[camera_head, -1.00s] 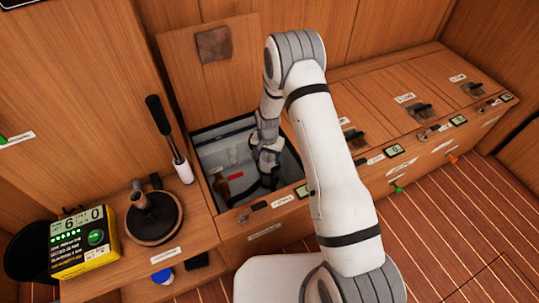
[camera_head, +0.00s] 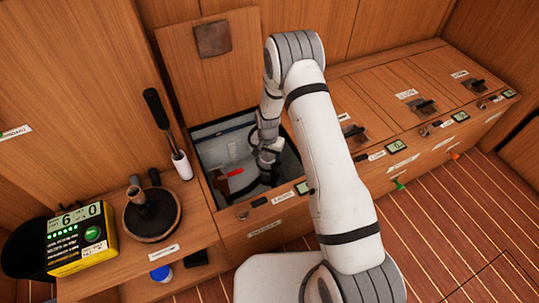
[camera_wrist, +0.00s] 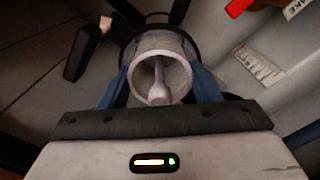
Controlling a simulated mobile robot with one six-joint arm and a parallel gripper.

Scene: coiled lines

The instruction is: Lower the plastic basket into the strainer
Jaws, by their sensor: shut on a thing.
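In the wrist view my gripper (camera_wrist: 161,72) has its two blue fingers closed on both sides of a pale grey round cup, which looks like the plastic basket (camera_wrist: 186,56). Its open mouth faces the camera, and a stem shows inside. A dark round rim, perhaps the strainer (camera_wrist: 127,28), shows behind and around the basket's far end. I cannot tell how deep the basket sits in it. In the head view my gripper reaches down into an open bench compartment (camera_head: 218,150). The basket and strainer are not clear there.
A red-handled item (camera_head: 236,172) lies in the compartment; red also shows in the wrist view (camera_wrist: 238,7). A dark block (camera_wrist: 82,52) is at left. The raised lid (camera_head: 212,75) stands behind. A black-handled tool (camera_head: 157,108) and yellow box (camera_head: 78,240) are left of the opening.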

